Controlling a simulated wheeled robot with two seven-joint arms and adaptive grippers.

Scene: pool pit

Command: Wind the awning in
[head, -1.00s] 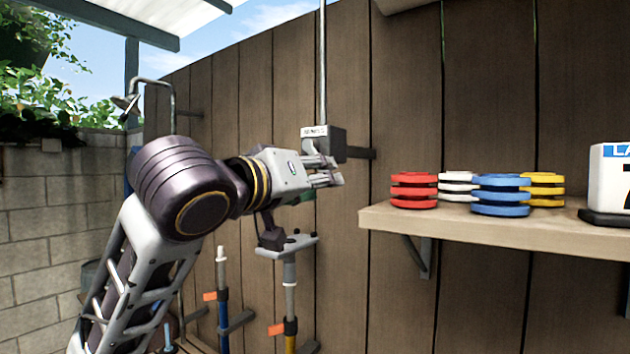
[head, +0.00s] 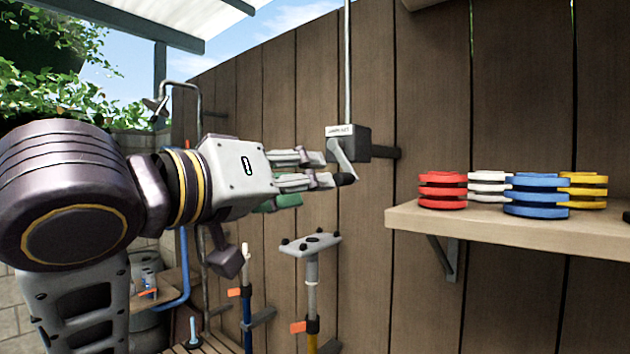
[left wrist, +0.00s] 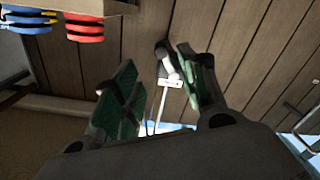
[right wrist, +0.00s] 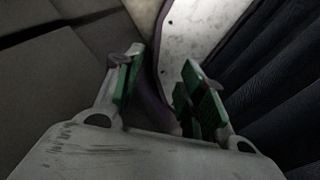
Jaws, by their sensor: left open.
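The awning crank is a dark grey gearbox (head: 357,140) on the wooden wall, with a thin pale rod going up from it. Its light crank arm (head: 341,161) hangs down and slants to the right, ending in a black knob (head: 345,179). My left gripper (head: 322,171) is open, its fingertips just left of the crank arm and knob. In the left wrist view the crank knob (left wrist: 162,48) lies between the spread green-padded fingers (left wrist: 162,68); I cannot tell whether they touch. My right gripper (right wrist: 157,65) is open and empty. The awning (head: 215,22) shows at top left.
A wooden shelf (head: 500,230) with red (head: 442,190), white, blue (head: 537,196) and yellow discs juts out right of the crank. Below stand poles, one with a grey flat head (head: 310,244). A shower pipe (head: 198,100) is at left.

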